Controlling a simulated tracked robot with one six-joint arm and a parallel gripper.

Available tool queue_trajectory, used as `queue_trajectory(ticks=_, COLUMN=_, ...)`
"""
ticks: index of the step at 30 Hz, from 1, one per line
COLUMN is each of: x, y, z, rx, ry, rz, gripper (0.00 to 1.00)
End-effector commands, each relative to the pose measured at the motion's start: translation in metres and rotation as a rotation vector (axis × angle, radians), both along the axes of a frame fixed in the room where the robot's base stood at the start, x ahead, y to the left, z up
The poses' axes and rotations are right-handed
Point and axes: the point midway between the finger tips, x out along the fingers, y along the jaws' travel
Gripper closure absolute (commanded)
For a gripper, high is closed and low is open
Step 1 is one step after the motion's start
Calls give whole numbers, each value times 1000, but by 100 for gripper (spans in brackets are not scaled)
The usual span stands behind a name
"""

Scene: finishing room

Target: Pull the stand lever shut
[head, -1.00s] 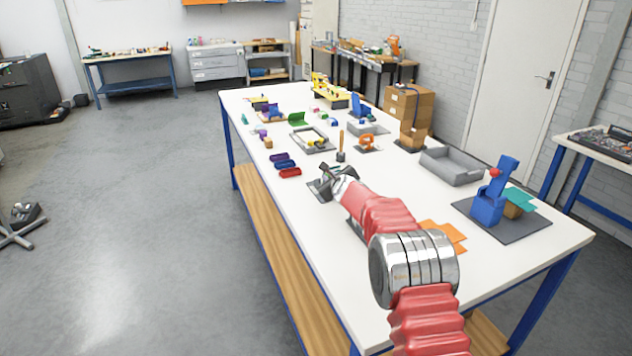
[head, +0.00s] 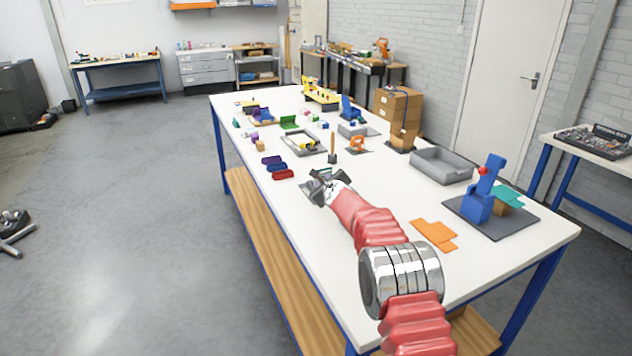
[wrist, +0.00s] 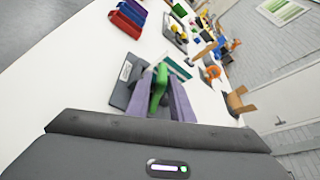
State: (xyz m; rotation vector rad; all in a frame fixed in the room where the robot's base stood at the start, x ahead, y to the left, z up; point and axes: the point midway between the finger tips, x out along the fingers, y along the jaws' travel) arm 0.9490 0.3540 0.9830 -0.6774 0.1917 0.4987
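A green lever-like piece (wrist: 159,88) shows in the wrist view, standing on a dark stand plate (wrist: 121,95) with a light label. My gripper (wrist: 163,84) has two lavender-grey fingers, one on either side of the green piece. The gap around the piece is narrow, and I cannot tell whether the fingers press on it. In the head view my gripper (head: 319,183) is low at the table's left edge, over the grey stand, and hides most of it. A teal strip (wrist: 178,68) lies just beyond the fingers.
Red, blue and purple trays (head: 283,174) lie left of and beyond the gripper. A wooden-handled tool (head: 333,148) stands upright behind it. A grey bin (head: 441,166), orange sheets (head: 434,234) and a blue fixture with a red knob (head: 482,197) are on the right.

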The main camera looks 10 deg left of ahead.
Motion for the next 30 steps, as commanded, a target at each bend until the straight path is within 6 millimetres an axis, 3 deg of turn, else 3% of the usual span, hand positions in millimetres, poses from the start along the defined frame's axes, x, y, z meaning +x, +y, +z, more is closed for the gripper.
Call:
queue_trajectory(ticks=7, x=-3, y=10, z=3, rx=3, ry=-5, rz=12, gripper=72)
queue_trajectory(ticks=11, x=-4, y=12, z=7, rx=7, ry=-8, rz=15, gripper=80)
queue_trajectory(ticks=14, x=-5, y=16, z=21, rx=18, ry=-22, rz=21, gripper=87)
queue_trajectory(ticks=18, x=-8, y=28, z=64, rx=58, ry=-65, rz=39, gripper=96)
queue_trajectory(ticks=23, x=-13, y=0, z=84, rx=173, ry=11, rz=-57, gripper=100)
queue_trajectory(ticks=30, x=-32, y=-58, z=130, rx=430, ry=146, rz=-259, gripper=100)
